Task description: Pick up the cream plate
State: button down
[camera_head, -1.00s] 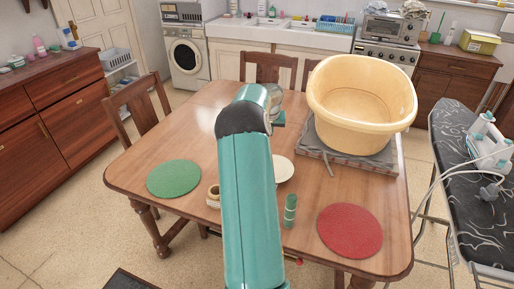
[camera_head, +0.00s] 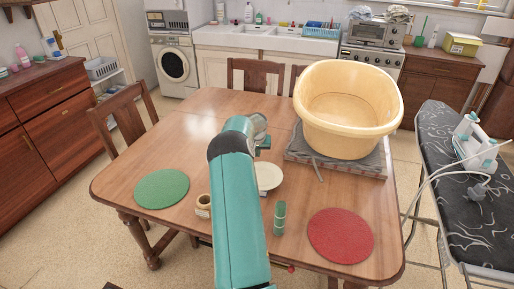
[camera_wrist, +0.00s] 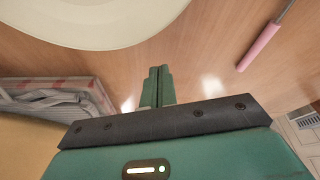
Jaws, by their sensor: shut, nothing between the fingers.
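The cream plate (camera_head: 268,177) lies on the wooden table, partly hidden behind my arm in the head view. In the wrist view its rim and part of its face (camera_wrist: 95,22) fill the upper left. My gripper (camera_wrist: 158,75) shows in the wrist view with its two green fingers together and nothing between them. The fingertips are close to the plate's rim in that picture, and a gap of bare table shows between them.
On the table (camera_head: 150,212) are a green mat (camera_head: 162,189), a red mat (camera_head: 340,236), a small jar (camera_head: 203,203), a green cylinder (camera_head: 280,217) and a large yellow tub (camera_head: 345,135) on a grey-topped board. A pink-handled item (camera_wrist: 260,46) shows in the wrist view. An ironing board (camera_head: 460,190) stands right.

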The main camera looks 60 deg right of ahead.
aim_at(262, 177)
jog(key=shift+s+a+r, duration=0.15)
jog(key=shift+a+r, duration=0.05)
jog(key=shift+a, duration=0.2)
jog(key=shift+s+a+r, duration=0.15)
jog(key=shift+a, duration=0.25)
jog(key=shift+s+a+f, duration=0.1)
jog(key=shift+s+a, duration=0.15)
jog(key=shift+a, duration=0.2)
jog(key=shift+s+a+f, duration=0.1)
jog(key=shift+s+a, duration=0.15)
jog(key=shift+a, duration=0.2)
jog(key=shift+r, duration=0.1)
jog(key=shift+s+a, duration=0.15)
jog(key=shift+a, duration=0.1)
jog(key=a, duration=0.1)
jog(key=s+a, duration=0.1)
jog(key=a, duration=0.1)
jog(key=s+a, duration=0.1)
jog(key=shift+s+a, duration=0.1)
jog(key=shift+a, duration=0.15)
jog(key=shift+d, duration=0.2)
